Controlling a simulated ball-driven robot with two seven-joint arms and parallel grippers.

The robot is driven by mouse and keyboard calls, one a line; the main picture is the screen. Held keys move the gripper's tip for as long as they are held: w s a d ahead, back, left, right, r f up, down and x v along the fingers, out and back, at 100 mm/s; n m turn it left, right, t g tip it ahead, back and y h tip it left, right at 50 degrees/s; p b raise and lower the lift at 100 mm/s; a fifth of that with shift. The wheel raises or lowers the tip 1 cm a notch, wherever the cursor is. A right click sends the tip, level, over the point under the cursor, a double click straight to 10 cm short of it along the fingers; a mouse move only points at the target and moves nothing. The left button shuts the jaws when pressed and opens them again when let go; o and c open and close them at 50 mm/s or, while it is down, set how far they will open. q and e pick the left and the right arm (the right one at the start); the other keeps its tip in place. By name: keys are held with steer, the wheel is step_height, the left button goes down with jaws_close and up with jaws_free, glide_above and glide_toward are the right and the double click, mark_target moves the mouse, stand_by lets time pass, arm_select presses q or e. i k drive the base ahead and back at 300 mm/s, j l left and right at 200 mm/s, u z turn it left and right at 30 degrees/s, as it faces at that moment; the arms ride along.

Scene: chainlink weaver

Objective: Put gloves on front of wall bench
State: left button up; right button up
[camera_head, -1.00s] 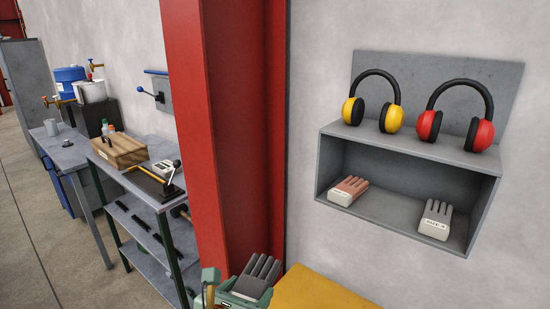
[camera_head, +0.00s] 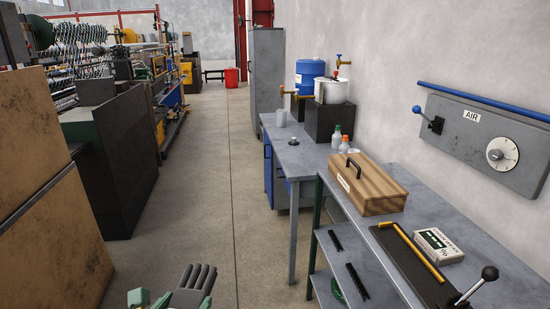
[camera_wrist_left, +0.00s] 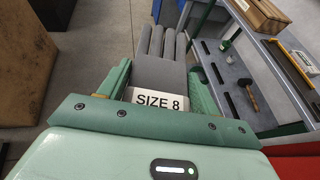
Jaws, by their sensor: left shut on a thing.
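Dark grey gloves (camera_head: 198,284) with a white cuff marked SIZE 8 are in my left gripper (camera_head: 172,299), low in the head view. In the left wrist view the gloves (camera_wrist_left: 160,75) sit between the two green fingers, fingers pointing away, above the floor. Two benches stand along the right wall: a grey-topped one (camera_head: 300,160) with blue drawers farther off, and a nearer one (camera_head: 405,258) with green legs and a lower shelf. I cannot tell which is the wall bench. The gloves are apart from both. My right gripper is out of view.
The nearer bench carries a wooden box (camera_head: 370,185), a small white carton (camera_head: 438,246) and a lever tool (camera_head: 478,288). Machines and brown boxes (camera_head: 50,190) line the left; the aisle (camera_head: 195,190) is clear.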

mark_target(299, 152)
steer(key=i+u, duration=0.4)
steer(key=i, duration=1.55)
steer(key=i+j+z, duration=0.2)
steer(key=i+z, duration=0.25)
steer(key=i, duration=0.25)
steer(key=i+j+z, duration=0.5)
steer(key=i, duration=0.2)
steer(key=i+j+z, duration=0.45)
steer(key=i+j, duration=0.15)
